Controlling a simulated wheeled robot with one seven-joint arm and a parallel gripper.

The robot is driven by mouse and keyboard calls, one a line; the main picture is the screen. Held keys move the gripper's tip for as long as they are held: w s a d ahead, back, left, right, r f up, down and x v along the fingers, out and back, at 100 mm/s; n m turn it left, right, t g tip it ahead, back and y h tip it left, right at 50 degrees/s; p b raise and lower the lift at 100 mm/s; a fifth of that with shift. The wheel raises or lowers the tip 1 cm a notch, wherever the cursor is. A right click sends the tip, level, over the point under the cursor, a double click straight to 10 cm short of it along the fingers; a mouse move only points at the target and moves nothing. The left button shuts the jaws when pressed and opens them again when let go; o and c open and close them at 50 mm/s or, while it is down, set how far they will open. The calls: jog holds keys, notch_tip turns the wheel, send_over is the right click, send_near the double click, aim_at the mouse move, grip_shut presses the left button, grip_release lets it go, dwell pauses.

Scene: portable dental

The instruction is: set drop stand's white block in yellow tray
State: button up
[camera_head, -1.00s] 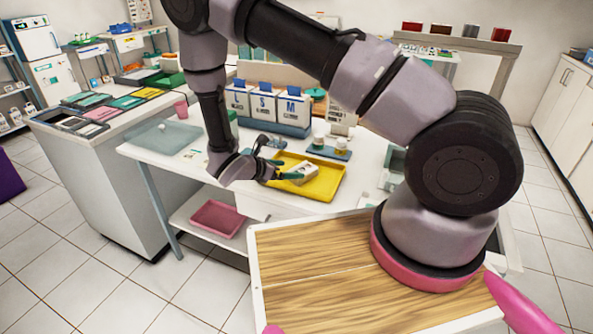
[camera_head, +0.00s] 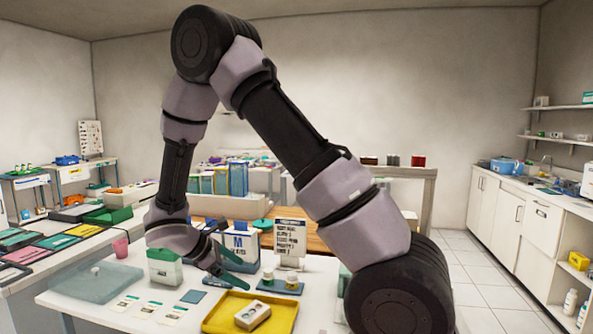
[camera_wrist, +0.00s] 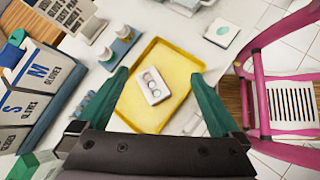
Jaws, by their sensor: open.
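The white block (camera_head: 252,316), with round holes along its top, lies in the yellow tray (camera_head: 215,318). In the wrist view the block (camera_wrist: 142,78) rests on the floor of the tray (camera_wrist: 146,115), around its middle and clear of its rims. My gripper (camera_head: 240,266) is above the tray and apart from the block. Its green fingers are spread wide with nothing between them; in the wrist view the gap between the fingertips (camera_wrist: 160,78) looks down over the block.
A blue stand (camera_head: 290,287) with small white bottles is just behind the tray. Glove boxes (camera_head: 240,240) and a lettered box (camera_head: 291,238) stand farther back. A green-and-white box (camera_head: 164,268) and a translucent tray (camera_head: 95,282) are to the left. A pink chair frame (camera_wrist: 258,80) shows at right.

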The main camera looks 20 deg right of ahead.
jog(key=s+d+r+m+t+y, duration=0.1)
jog(key=s+d+r+m+y, duration=0.2)
jog(key=r, duration=0.7)
jog(key=s+d+r+m+t+y, duration=0.2)
jog(key=s+d+r+m+y, duration=0.2)
jog(key=s+r+m, duration=0.4)
jog(key=s+d+r+m+t+y, duration=0.2)
jog(key=s+d+r+m+y, duration=0.1)
jog(key=r+m, duration=0.6)
notch_tip(320, 180, up, 4)
jog(key=shift+s+d+f+m+y, duration=0.15)
jog(key=shift+s+f+m+y, duration=0.25)
jog(key=shift+s, duration=0.75)
